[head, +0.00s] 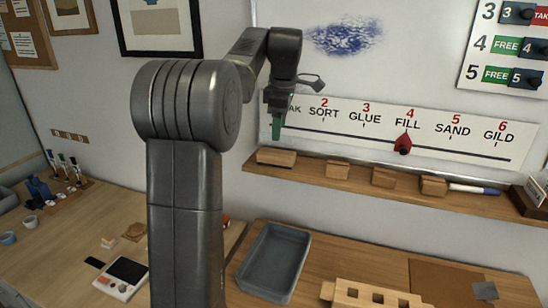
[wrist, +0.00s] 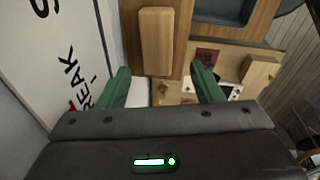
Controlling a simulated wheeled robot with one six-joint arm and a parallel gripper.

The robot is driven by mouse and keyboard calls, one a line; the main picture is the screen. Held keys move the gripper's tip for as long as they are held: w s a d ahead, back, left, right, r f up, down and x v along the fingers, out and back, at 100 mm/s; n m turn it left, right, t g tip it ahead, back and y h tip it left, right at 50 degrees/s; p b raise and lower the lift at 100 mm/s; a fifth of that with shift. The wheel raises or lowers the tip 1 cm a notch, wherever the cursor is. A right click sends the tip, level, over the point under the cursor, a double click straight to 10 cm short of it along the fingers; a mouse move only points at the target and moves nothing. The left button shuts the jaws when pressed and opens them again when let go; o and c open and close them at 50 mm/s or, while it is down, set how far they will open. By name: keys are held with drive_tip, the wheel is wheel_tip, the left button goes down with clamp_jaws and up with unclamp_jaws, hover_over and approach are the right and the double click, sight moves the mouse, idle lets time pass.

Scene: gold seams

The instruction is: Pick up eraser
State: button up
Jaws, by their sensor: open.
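The eraser appears to be the long, light-brown block with rounded corners (head: 276,157) at the left end of the wooden wall ledge. In the wrist view the block (wrist: 156,40) lies on the ledge beyond the fingertips. My gripper (head: 276,125) is above the ledge, near the left end of the printed strip. In the wrist view its two green fingers stand wide apart, with nothing between them (wrist: 162,88). The block is apart from both fingers.
The ledge (head: 340,186) also carries several smaller wooden blocks (head: 384,178) and a blue-capped marker (head: 474,189). The wall and printed strip (head: 455,140) stand close behind. Below are a grey tray (head: 245,262) and a slotted wooden piece (head: 372,296) on the bench. A blue scribble (head: 344,37) marks the board.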

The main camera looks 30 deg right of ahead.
sight(276, 153)
drive_tip(key=f, duration=0.3)
drive_tip(key=w+f, duration=0.1)
drive_tip(key=f, duration=0.2)
drive_tip(key=w+f+p, duration=0.1)
drive_tip(key=f, duration=0.2)
drive_tip(key=shift+d, duration=0.2)
drive_tip(key=c, duration=0.8)
